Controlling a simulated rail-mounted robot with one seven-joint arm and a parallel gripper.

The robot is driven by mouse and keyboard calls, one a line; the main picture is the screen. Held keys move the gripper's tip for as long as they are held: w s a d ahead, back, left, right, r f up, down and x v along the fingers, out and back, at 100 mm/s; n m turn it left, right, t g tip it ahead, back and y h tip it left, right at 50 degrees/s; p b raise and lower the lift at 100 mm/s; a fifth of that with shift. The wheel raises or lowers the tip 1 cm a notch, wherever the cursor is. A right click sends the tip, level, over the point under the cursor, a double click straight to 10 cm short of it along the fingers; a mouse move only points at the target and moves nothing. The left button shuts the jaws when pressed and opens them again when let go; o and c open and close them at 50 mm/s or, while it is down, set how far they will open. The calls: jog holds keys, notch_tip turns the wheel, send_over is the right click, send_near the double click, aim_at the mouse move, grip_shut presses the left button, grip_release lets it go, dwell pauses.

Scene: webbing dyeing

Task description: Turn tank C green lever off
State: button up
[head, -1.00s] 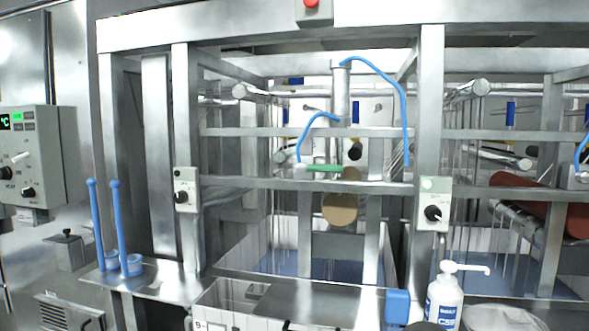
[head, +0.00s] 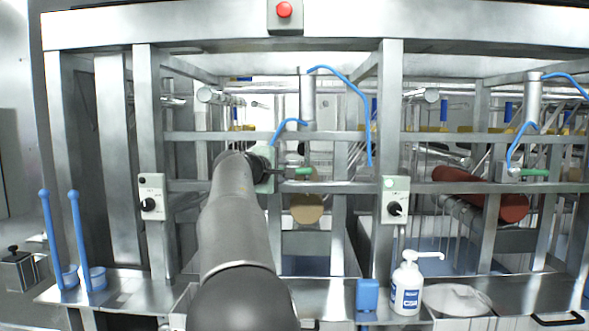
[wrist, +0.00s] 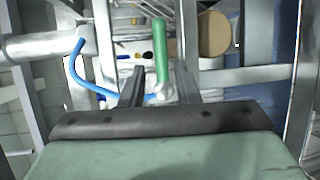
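A green lever (head: 303,173) sits on a valve on the middle frame rail, below a blue hose, and lies roughly level, pointing right. A second green lever (head: 535,173) sits on a similar valve further right, also level. I cannot read a tank letter on either. My gripper (head: 285,173) is at the first lever's valve, its body partly hiding it. In the wrist view, my gripper (wrist: 160,84) is open, with a finger on each side of the lever's pale hub. The green lever (wrist: 162,48) extends upward between and beyond the fingertips. I cannot tell whether they touch.
Steel posts and rails frame the valve closely. Control boxes with black knobs stand left (head: 151,197) and right (head: 396,200) of my arm. A pump bottle (head: 406,287) and blue-handled tools (head: 83,235) stand on the front ledge. A red button (head: 284,10) is above.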

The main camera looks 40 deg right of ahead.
aim_at(299, 171)
jog(key=p+x, duration=0.5)
jog(key=x, duration=0.7)
jog(key=shift+w+d+f+p, duration=0.2)
jog(key=shift+w+d+p, duration=0.2)
jog(key=shift+d, duration=0.15)
grip_shut()
